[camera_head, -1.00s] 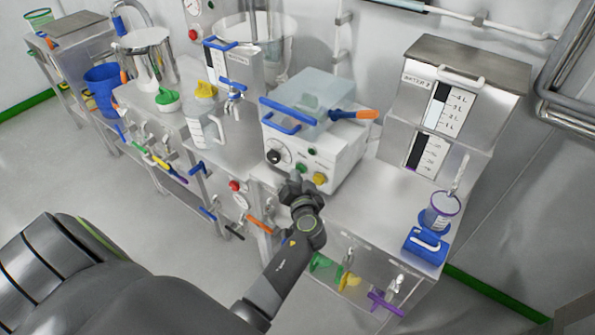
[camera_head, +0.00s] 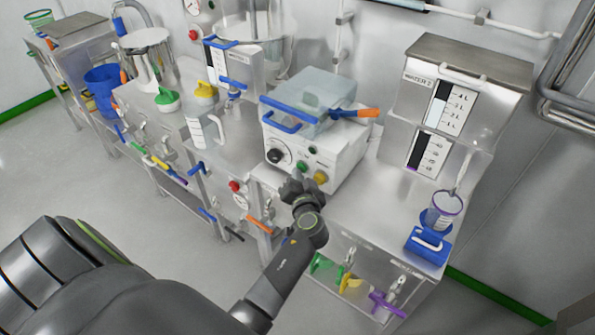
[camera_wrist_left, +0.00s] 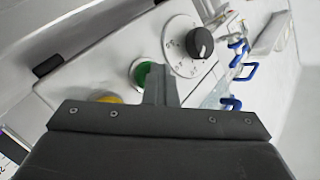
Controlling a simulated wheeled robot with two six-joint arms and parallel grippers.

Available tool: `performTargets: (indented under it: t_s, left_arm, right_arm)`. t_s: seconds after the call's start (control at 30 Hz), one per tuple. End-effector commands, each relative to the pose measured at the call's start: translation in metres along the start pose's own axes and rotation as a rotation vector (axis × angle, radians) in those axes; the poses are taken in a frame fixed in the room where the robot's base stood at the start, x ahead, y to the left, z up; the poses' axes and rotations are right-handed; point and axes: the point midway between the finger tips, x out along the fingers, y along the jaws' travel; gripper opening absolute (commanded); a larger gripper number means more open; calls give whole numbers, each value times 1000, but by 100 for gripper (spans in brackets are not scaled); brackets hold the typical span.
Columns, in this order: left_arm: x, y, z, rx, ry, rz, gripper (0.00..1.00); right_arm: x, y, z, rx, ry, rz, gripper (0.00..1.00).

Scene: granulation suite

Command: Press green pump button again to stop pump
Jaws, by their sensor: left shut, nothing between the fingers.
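The green pump button (camera_head: 302,166) is on the front of the white pump box (camera_head: 345,160), between a black dial (camera_head: 274,156) and a yellow button (camera_head: 320,177). My left gripper (camera_head: 296,184) is shut and empty, just in front of the panel below the green button. In the left wrist view the shut fingers (camera_wrist_left: 160,85) reach up beside the green button (camera_wrist_left: 141,73) and cover part of its right side. I cannot tell whether they touch it. The dial (camera_wrist_left: 200,43) and part of the yellow button (camera_wrist_left: 108,99) also show there. My right gripper is not in view.
A clear-lidded tub (camera_head: 310,97) with blue handles sits on the pump box, beside an orange-tipped tool (camera_head: 362,113). A clear jug (camera_head: 204,128) stands left.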

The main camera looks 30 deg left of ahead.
Motion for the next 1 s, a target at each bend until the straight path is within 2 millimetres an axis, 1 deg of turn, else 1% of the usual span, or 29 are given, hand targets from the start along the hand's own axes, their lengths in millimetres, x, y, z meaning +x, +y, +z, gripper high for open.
performTargets:
  t_s: [0.03,0.1,0.63,0.8,1.0]
  left_arm:
    - [1,-1,-7,-5,15,0,0]
    - [-2,-3,-5,-6,15,0,0]
    - [-38,-28,26,-3,3,0,0]
    - [-42,-31,29,-2,4,0,0]
    - [-42,-31,29,-2,3,0,0]
  right_arm:
    - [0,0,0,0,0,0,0]
    - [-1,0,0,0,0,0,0]
    - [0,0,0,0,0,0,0]
    - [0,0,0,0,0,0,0]
    - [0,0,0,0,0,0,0]
